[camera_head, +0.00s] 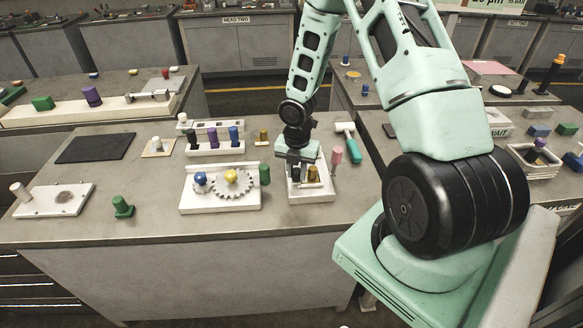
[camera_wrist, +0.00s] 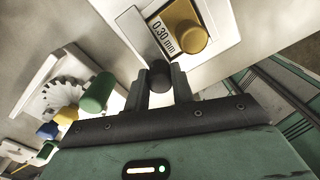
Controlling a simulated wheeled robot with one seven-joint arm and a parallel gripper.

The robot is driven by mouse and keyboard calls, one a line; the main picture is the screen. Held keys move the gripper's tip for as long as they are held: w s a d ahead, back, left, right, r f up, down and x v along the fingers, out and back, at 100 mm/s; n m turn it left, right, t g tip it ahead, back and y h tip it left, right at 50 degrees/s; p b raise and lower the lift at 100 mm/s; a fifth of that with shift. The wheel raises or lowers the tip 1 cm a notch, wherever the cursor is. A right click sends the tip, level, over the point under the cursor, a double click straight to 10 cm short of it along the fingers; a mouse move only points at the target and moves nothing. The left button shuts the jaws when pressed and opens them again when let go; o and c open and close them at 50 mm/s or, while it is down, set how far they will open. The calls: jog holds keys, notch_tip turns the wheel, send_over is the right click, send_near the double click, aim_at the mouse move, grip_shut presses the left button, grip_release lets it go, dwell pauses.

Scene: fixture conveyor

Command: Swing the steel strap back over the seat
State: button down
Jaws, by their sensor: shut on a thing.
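My gripper (camera_wrist: 160,84) is shut on a dark round knob (camera_wrist: 160,71) in the wrist view. The knob is at the near end of a grey steel strap (camera_wrist: 139,34). The strap lies beside the gold cylinder (camera_wrist: 190,34), not across it. The gold cylinder stands at the seat, next to a "0.30 mm" label (camera_wrist: 163,33). In the head view my gripper (camera_head: 295,162) is over the white fixture (camera_head: 313,196), with the gold cylinder (camera_head: 313,174) to its right. My gripper hides most of the strap there.
The front table edge is clear.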

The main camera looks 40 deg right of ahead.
jog(key=shift+s+d+n, duration=0.15)
jog(key=shift+d+n, duration=0.15)
jog(key=shift+n, duration=0.1)
dwell(0.3)
jog(key=c, duration=1.2)
grip_release()
jog(key=shift+s, duration=0.1)
jog(key=shift+r, duration=0.1)
notch_tip(320, 180, up, 17)
jog(key=shift+r+p, duration=0.1)
jog(key=shift+p, duration=0.75)
